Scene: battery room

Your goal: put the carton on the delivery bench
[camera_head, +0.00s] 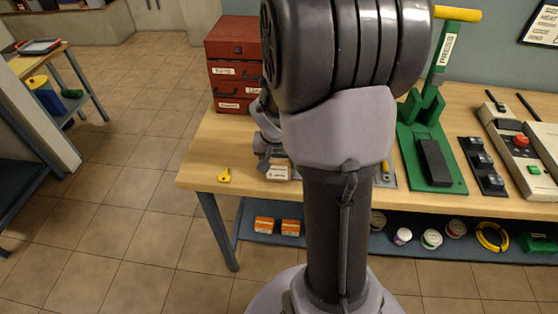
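A small pale carton (278,171) with a dark orange-brown top edge is at the near left part of the wooden workbench, partly hidden by my arm. My gripper (266,160) is just above and left of it, mostly hidden behind my arm. I cannot tell whether its fingers touch the carton or are open. Two orange and white cartons (264,224) (290,227) sit on the blue shelf under this bench. Another wooden-topped bench (30,62) stands at the far left; I cannot tell which bench is the delivery bench.
A yellow key or tag (224,175) lies left of the carton. A red drawer cabinet (232,65) stands behind. A green press (433,150) and a control box (520,150) are on the right. Open tiled floor (140,150) lies between the benches.

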